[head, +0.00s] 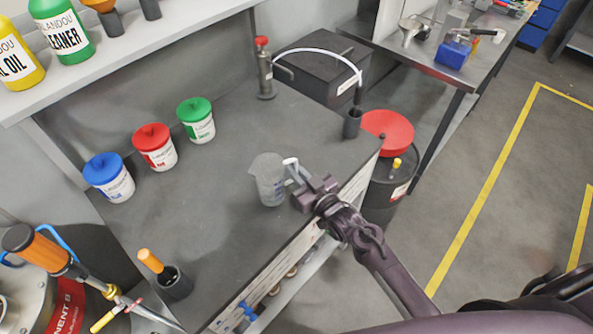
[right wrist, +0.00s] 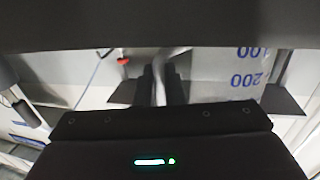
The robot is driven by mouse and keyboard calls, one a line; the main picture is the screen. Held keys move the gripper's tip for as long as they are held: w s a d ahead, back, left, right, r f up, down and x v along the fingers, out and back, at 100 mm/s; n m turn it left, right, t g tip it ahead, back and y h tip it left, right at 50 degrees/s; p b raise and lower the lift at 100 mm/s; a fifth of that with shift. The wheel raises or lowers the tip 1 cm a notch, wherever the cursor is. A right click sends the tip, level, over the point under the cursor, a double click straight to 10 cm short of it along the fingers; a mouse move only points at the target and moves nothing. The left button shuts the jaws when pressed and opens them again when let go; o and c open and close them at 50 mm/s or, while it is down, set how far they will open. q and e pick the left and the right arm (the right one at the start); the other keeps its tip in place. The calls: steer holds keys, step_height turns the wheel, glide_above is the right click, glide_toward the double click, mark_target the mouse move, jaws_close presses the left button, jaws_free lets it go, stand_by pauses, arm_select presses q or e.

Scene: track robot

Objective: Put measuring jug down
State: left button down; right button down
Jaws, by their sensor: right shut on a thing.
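The clear measuring jug (head: 268,181) is upright at the right part of the grey bench top (head: 232,226), near its front edge. I cannot tell whether its base touches the bench. My right gripper (head: 300,181) is shut on the jug's white handle, on the jug's right side. In the right wrist view the two fingers (right wrist: 160,84) close around the pale handle, and the jug's wall with blue numbers (right wrist: 243,72) shows behind them. My left gripper is not in view.
Tubs with blue (head: 108,178), red (head: 154,147) and green (head: 196,120) lids stand along the back. A dark cup with an orange-handled tool (head: 173,281) stands at the left front. A red-lidded drum (head: 387,133) is beyond the right edge. The bench middle is clear.

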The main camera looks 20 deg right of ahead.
steer(key=shift+f, duration=0.1)
steer(key=c, duration=1.5)
jaws_free()
steer(key=shift+b+v, duration=1.15)
steer(key=shift+v, duration=4.9)
steer(key=shift+w+a, duration=0.1)
